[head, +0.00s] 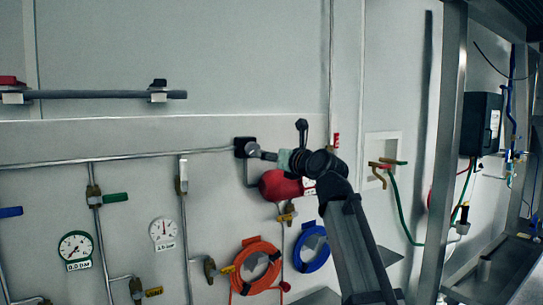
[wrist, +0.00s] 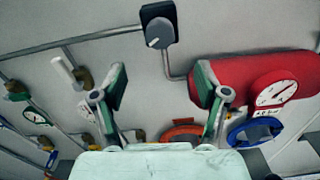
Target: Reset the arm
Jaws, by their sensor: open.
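My gripper (head: 268,155) is raised in front of the wall panel, near a black switch box (head: 241,147). In the wrist view my gripper (wrist: 160,84) has its two green-padded fingers spread wide, with nothing between them. In the wrist view the red cylinder (wrist: 262,75) lies behind the right finger.
Pipes with valves and gauges (head: 76,247) cover the wall at left.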

